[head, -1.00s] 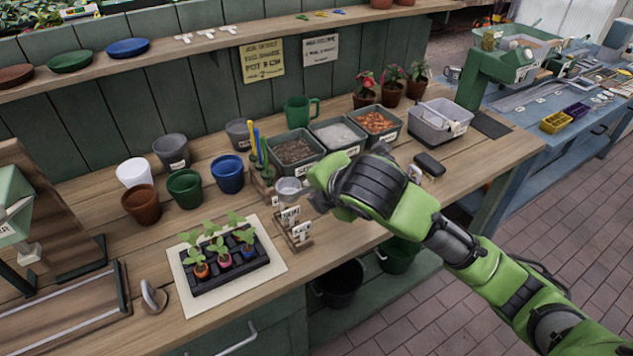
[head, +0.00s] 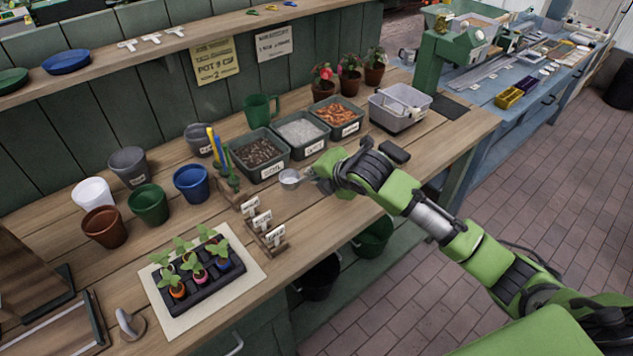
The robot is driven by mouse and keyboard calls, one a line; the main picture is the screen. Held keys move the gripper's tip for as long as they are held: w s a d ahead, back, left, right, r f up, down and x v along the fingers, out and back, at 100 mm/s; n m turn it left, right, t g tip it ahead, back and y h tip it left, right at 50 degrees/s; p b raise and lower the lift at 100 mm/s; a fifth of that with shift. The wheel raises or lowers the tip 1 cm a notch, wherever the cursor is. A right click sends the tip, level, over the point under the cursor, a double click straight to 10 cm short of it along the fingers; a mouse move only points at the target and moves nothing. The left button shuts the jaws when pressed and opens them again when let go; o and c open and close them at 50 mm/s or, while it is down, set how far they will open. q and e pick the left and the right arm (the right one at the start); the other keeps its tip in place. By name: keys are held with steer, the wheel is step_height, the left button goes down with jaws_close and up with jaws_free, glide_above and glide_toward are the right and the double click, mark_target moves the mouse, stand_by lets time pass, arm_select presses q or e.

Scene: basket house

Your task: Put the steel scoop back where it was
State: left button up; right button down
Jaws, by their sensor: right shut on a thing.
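The steel scoop (head: 289,178) is a small round metal cup. It is at the left end of my right gripper (head: 318,176), which is shut on its handle. The scoop is over the wooden bench, just in front of the labelled bins of dark soil (head: 262,171) and pale grit (head: 305,150). Whether it touches the bench I cannot tell. The gripper's fingers are small and partly hidden by the wrist. My left gripper does not show.
A bin of orange chips (head: 336,131) and a grey tub (head: 399,120) stand to the right. A tool holder (head: 228,183) and a label rack (head: 268,238) are left of the scoop. A dark object (head: 395,152) lies behind my wrist. Bare bench lies at front right.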

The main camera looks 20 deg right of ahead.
steer(key=shift+d+f, duration=0.2)
steer(key=shift+f, duration=0.05)
steer(key=shift+w+d+f+p, duration=0.15)
steer(key=shift+f+p, duration=0.15)
steer(key=shift+f, duration=0.7)
steer(key=shift+w+d+f+p, duration=0.1)
steer(key=shift+f+p, duration=0.2)
steer(key=shift+f, duration=0.7)
steer(key=c, duration=2.2)
jaws_free()
steer(key=shift+o, duration=0.2)
steer(key=shift+r, duration=0.1)
steer(key=shift+s+r, duration=0.1)
steer(key=shift+r, duration=0.05)
steer(key=b+v, duration=0.1)
steer(key=v, duration=1)
steer(key=shift+s+r, duration=0.25)
steer(key=shift+s, duration=0.1)
